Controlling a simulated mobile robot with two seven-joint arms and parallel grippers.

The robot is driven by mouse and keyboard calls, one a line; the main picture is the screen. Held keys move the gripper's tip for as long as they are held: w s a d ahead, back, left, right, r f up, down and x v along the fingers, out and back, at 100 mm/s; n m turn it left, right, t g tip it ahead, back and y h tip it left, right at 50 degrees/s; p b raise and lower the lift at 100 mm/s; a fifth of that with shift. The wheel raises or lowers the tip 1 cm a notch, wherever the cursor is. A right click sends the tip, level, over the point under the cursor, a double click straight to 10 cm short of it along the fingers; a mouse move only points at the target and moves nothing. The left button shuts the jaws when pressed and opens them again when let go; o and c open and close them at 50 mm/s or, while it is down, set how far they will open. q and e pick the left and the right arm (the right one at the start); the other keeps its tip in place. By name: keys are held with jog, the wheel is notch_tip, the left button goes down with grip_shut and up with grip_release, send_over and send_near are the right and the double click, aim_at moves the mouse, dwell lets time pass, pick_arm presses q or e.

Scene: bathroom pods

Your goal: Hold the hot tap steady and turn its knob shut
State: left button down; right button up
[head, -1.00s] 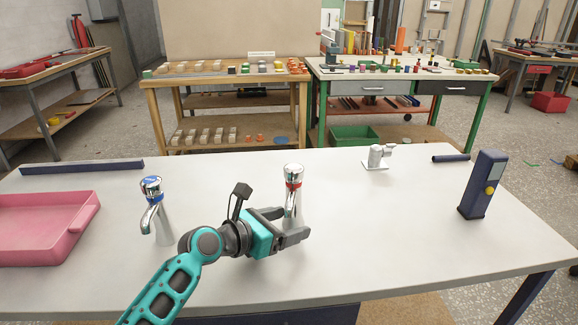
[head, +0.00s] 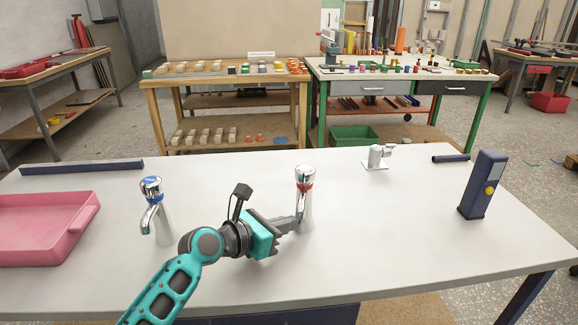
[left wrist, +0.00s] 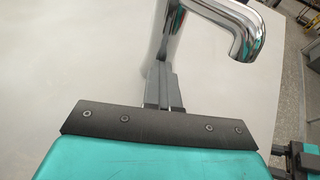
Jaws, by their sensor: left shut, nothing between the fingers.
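The hot tap (head: 305,205), chrome with a red ring under its knob (head: 305,173), stands upright on the white table. My left gripper (head: 290,223) is shut and empty, its fingertips right beside the tap's lower body on its left side. In the left wrist view the closed fingers (left wrist: 163,85) point at the chrome tap body, and the tap's spout (left wrist: 240,35) curves out to the right. I cannot tell whether the fingertips touch the tap. The knob is outside the wrist view.
A blue-marked chrome tap (head: 160,215) stands left of my arm, near a pink tray (head: 50,262). A small white fitting (head: 377,158) and a dark blue box with a yellow button (head: 482,185) stand to the right. The table between the hot tap and the box is clear.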

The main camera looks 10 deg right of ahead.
pick_arm(q)
jog(key=shift+c, duration=1.4)
grip_release()
